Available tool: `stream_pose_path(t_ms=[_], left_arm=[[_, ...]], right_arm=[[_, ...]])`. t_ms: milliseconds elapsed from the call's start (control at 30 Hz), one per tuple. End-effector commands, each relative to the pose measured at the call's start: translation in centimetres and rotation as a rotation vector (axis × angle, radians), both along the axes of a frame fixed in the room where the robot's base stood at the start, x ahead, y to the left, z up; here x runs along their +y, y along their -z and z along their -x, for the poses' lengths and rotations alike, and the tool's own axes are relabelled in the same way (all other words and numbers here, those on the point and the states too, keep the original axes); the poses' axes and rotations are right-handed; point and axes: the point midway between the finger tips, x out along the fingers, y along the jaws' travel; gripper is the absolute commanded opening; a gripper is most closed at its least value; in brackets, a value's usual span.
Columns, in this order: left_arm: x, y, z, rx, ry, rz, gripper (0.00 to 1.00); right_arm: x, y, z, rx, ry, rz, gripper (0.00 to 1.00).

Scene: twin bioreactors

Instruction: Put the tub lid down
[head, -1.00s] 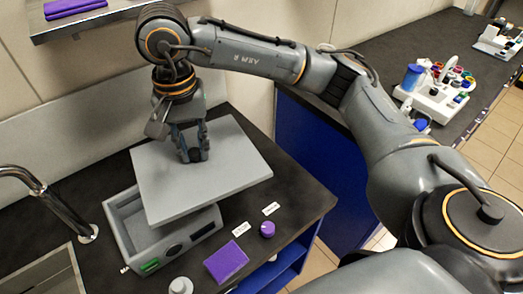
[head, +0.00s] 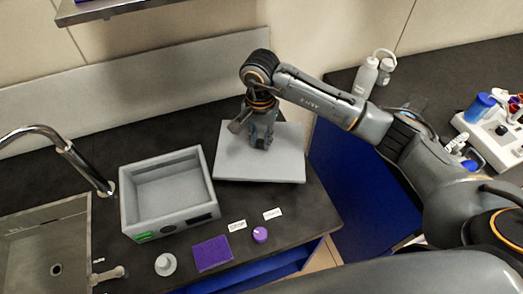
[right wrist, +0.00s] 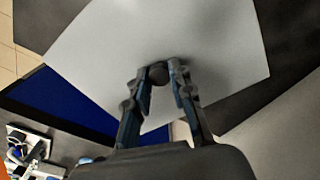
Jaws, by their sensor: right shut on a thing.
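The tub lid (head: 285,168) is a flat light grey plate on or just above the dark counter, right of the tub; I cannot tell if it touches the counter. My right gripper (head: 261,143) is over its middle and shut on its knob. The right wrist view shows the lid (right wrist: 220,45) and the fingers (right wrist: 165,85) on either side of the round knob (right wrist: 157,75). The open grey tub (head: 126,205) stands left of the lid, its inside empty. My left gripper is not in view.
A purple mat (head: 212,253), a purple round cap (head: 260,234), two small white labels and a grey-white round piece (head: 166,264) lie at the counter's front. A sink (head: 45,245) with a tap (head: 75,155) is at the left. The counter's right edge is close to the lid.

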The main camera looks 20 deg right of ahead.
Motion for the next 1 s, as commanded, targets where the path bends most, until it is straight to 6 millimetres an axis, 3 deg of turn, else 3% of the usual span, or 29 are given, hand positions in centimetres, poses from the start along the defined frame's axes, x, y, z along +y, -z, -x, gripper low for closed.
stream_pose_path(t_ms=[100, 333, 600, 1000], left_arm=[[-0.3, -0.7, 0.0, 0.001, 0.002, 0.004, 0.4], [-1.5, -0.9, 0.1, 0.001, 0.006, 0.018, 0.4], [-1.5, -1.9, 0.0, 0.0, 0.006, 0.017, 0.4], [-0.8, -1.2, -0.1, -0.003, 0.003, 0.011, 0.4]], right_arm=[[0.0, 1.8, 0.1, 0.001, 0.0, -0.001, 0.0], [0.1, 3.5, 0.0, 0.0, -0.002, -0.002, 0.0], [0.1, 7.2, 0.0, 0.001, 0.0, -0.001, 0.0], [0.0, 7.8, -0.1, -0.003, -0.001, 0.0, 0.0]])
